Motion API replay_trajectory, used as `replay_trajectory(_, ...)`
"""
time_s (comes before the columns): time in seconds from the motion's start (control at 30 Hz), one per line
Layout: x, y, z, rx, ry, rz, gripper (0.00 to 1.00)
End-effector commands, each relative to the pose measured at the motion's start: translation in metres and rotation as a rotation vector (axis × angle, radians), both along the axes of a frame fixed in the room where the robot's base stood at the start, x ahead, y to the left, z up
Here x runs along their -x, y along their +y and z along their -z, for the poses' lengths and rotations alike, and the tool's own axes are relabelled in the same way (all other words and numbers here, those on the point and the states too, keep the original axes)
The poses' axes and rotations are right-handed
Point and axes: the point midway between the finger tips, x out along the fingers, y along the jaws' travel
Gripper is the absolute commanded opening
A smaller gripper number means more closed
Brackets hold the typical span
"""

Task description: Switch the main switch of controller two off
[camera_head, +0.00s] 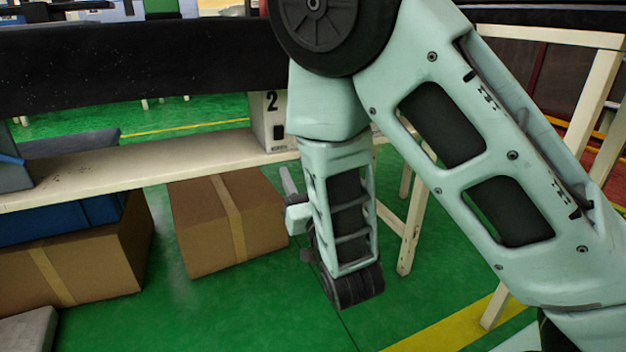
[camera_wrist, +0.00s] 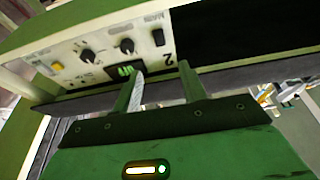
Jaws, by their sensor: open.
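Controller two is a pale box (camera_head: 262,124) marked 2 under the black conveyor in the head view, partly hidden by my arm. In the wrist view its panel (camera_wrist: 105,35) appears upside down, with the black main switch (camera_wrist: 158,37) beside the label MAIN and the figure 2. A dark switch (camera_head: 279,132) also shows on the box in the head view. My gripper (camera_wrist: 161,76) is open and empty, its fingers pointing toward the panel. In the head view my gripper (camera_head: 286,178) is below the controller, apart from it. I cannot tell which way the switch is set.
The panel also has two black knobs (camera_wrist: 127,46), a lit green display (camera_wrist: 125,70) and a yellow button (camera_wrist: 57,67). A cream shelf beam (camera_head: 130,170) runs left of the controller. Cardboard boxes (camera_head: 215,225) stand below it. Green floor (camera_head: 270,310) is clear in front.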

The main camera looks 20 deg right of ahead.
Motion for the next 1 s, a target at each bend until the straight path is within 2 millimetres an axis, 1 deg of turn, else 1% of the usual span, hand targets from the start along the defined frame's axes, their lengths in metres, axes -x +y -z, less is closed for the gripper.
replay_trajectory(0.03, 0.002, 0.001, -0.004, 0.003, 0.008, 0.000, 0.42)
replay_trajectory(0.23, 0.010, 0.001, 0.000, 0.002, 0.012, 0.005, 0.42)
replay_trajectory(0.53, 0.025, 0.000, -0.001, 0.015, -0.012, -0.011, 0.42)
replay_trajectory(0.6, 0.035, 0.001, 0.008, 0.015, -0.007, -0.012, 0.42)
replay_trajectory(0.73, 0.046, 0.001, 0.012, 0.013, -0.010, -0.009, 0.42)
replay_trajectory(1.0, 0.052, -0.001, 0.013, 0.010, -0.014, -0.007, 0.42)
